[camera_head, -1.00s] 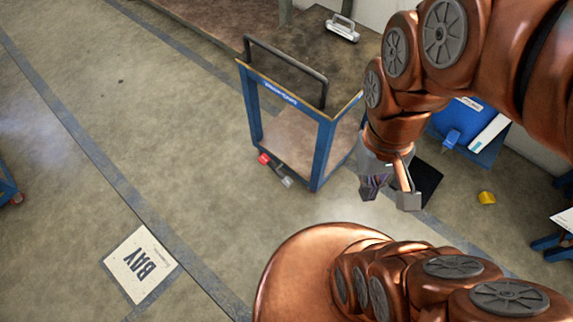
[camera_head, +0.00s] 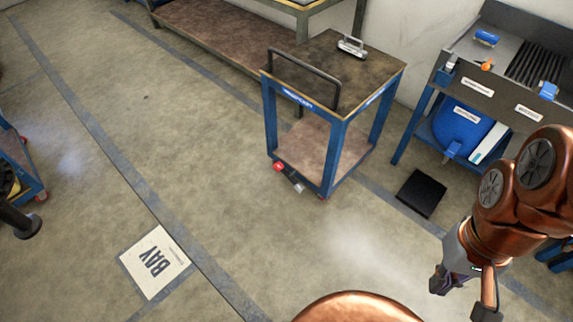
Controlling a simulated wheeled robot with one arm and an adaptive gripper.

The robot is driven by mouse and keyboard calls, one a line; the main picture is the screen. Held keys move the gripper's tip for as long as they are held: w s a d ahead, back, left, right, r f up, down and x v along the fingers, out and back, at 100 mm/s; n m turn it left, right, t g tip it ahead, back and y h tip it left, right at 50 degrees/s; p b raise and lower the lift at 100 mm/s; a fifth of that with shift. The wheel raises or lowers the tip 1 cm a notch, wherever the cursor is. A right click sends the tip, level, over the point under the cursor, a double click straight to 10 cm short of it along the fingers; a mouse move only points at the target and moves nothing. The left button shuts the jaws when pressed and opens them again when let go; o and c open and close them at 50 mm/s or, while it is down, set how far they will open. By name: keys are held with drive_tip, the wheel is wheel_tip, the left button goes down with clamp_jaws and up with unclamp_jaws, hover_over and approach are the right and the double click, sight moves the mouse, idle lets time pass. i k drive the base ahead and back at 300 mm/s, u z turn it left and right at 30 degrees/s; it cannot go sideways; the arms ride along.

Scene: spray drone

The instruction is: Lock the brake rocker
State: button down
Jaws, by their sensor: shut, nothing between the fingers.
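The brake rocker (camera_head: 288,177) sits low at the front left corner of a blue cart (camera_head: 327,150), near the floor. One end is red (camera_head: 279,167) and the other is grey and sticks outward (camera_head: 298,187). It is too small to tell which way it is tipped. My gripper (camera_head: 464,298) is at the lower right, to the right of the cart and well apart from the rocker. It is shut and empty. Its fingers are partly seen from the side.
The cart has a black handle (camera_head: 303,70) and a grey-handled item (camera_head: 351,46) on top. A black mat (camera_head: 421,194) lies on the floor to its right, before a blue workbench (camera_head: 463,113).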

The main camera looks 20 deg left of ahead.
sight(298, 187)
drive_tip(key=u, duration=0.5)
drive_tip(key=i, duration=0.45)
drive_tip(key=u, duration=1.05)
drive_tip(key=i, duration=0.7)
drive_tip(key=u, duration=0.15)
